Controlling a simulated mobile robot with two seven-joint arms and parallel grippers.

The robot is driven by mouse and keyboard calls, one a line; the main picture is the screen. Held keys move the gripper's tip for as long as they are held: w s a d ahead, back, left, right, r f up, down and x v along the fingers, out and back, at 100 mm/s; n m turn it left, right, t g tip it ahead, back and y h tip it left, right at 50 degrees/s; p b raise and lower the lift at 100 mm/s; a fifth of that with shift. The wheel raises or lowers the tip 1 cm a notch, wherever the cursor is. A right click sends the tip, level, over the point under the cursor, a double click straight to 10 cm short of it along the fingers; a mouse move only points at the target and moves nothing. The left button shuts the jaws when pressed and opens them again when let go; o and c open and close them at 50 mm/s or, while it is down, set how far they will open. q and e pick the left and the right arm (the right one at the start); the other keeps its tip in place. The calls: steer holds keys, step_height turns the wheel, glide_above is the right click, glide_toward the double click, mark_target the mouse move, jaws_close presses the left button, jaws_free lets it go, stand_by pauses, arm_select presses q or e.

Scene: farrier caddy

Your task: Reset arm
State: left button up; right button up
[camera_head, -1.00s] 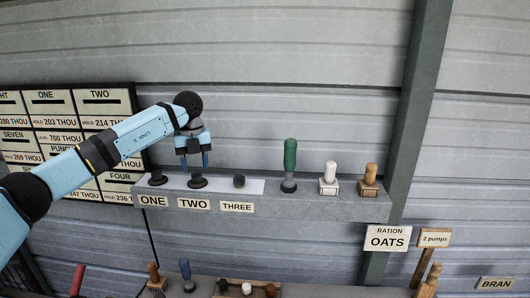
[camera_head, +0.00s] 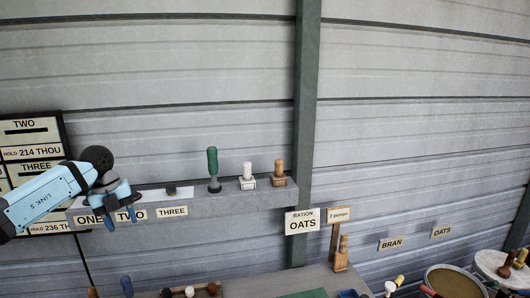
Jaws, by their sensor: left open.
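My left arm comes in from the left. Its blue gripper (camera_head: 119,216) is open and empty, in front of the left end of the grey wall shelf (camera_head: 240,197). Its fingers overlap the ONE label (camera_head: 90,220) and the TWO label (camera_head: 131,215) in the picture. The THREE label (camera_head: 172,212) is clear, with a small black knob (camera_head: 172,190) above it. The black pieces above ONE and TWO are hidden behind the gripper. My right gripper is not in view.
A green-handled tool (camera_head: 213,170), a white-handled brush (camera_head: 248,177) and a wooden-handled brush (camera_head: 278,174) stand on the shelf. A grey post (camera_head: 306,120) rises behind. A RATION OATS sign (camera_head: 302,222) hangs below. A lower bench (camera_head: 250,285) carries several tools.

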arm_select(q)
steer(key=d+f+m+h, duration=0.25)
steer(key=d+f, duration=0.35)
steer(key=d, duration=0.3)
steer(key=s+d+f+n+t+h+p, duration=0.1)
steer(key=s+d+f+n+t+h, duration=0.15)
steer(key=s+d+h, duration=0.6)
steer(key=s+d+f+n+t+h, duration=0.15)
steer(key=s+d+f+h, duration=0.35)
steer(key=d, duration=0.6)
steer(key=s+a+f+n+t+y, duration=0.2)
steer(key=s+a+f+n+y, duration=0.1)
steer(key=s+f+n+y, duration=0.2)
steer(key=s+a+f+n+t+y+p, duration=0.1)
steer(key=s+a+f+n+y, duration=0.3)
steer(key=s+f+n, duration=0.4)
steer(key=s+a+f+n+t+y, duration=0.3)
steer(key=s+f+n+y, duration=0.3)
steer(key=s+n, duration=0.3)
steer(key=a+f+n, duration=0.1)
steer(key=n, duration=0.2)
steer(key=shift+s+t, duration=0.4)
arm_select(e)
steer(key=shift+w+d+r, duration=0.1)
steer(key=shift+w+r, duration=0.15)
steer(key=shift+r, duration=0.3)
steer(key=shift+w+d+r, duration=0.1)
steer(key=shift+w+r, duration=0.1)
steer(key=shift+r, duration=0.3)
